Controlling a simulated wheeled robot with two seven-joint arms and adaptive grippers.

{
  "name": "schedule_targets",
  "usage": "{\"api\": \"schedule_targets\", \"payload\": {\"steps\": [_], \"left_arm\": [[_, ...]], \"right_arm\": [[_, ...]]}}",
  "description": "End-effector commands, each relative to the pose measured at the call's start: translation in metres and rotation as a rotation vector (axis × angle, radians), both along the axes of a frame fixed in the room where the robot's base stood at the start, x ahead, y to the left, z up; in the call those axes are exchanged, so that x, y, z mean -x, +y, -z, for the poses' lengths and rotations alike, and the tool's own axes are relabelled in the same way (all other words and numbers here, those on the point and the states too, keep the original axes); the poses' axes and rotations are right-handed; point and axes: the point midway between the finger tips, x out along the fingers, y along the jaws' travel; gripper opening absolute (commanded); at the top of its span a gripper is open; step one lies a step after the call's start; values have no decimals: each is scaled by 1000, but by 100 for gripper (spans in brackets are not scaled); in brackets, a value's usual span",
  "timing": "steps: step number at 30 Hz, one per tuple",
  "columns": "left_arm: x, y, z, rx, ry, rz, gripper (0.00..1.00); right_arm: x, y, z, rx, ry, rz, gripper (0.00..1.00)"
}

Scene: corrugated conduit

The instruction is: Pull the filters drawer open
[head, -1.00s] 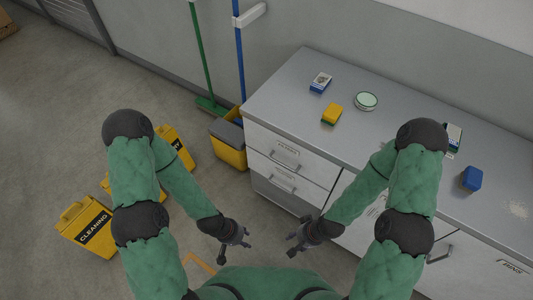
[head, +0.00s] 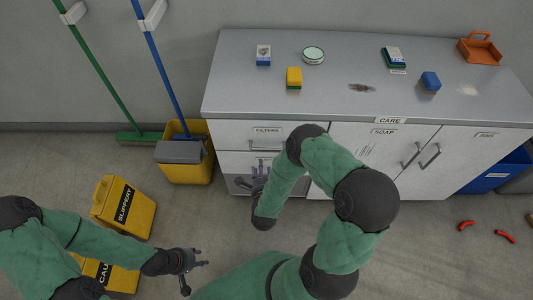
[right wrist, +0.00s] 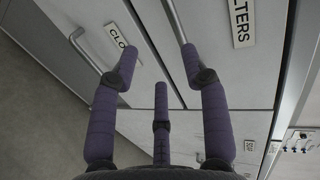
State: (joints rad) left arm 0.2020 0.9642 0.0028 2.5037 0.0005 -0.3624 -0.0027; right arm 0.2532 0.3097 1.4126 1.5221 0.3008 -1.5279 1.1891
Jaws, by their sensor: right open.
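The filters drawer (head: 231,134) is the top left drawer of the white cabinet and looks shut. Its FILTERS label (right wrist: 241,22) and part of its bar handle (right wrist: 173,20) show in the right wrist view. My right gripper (head: 260,172) is open in front of the drawers, just below that handle. In the right wrist view its purple fingers (right wrist: 158,62) are spread and empty, with the right fingertip close to the handle's end; I cannot tell whether they touch. My left gripper (head: 197,272) is open and empty over the floor.
A drawer with a partly hidden label (right wrist: 118,45) sits below. The grey countertop (head: 220,90) holds a sponge (head: 294,78), a round tin (head: 313,54) and other items. A yellow bucket (head: 190,172) and a caution sign (head: 118,205) stand left of the cabinet.

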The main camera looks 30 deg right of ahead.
Motion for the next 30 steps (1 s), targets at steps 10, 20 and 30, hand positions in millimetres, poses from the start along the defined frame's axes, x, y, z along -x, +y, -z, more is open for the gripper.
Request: {"api": "schedule_targets", "payload": {"steps": [10,20,30], "left_arm": [[0,0,11,0,-1,0,40],[-1,0,28,0,-1,-1,40],[-1,0,39,0,-1,-1,40]], "right_arm": [[4,-16,-7,-29,-149,95,46],[-41,-43,5,-28,-148,93,46],[-75,-64,13,-28,-145,91,46]]}}
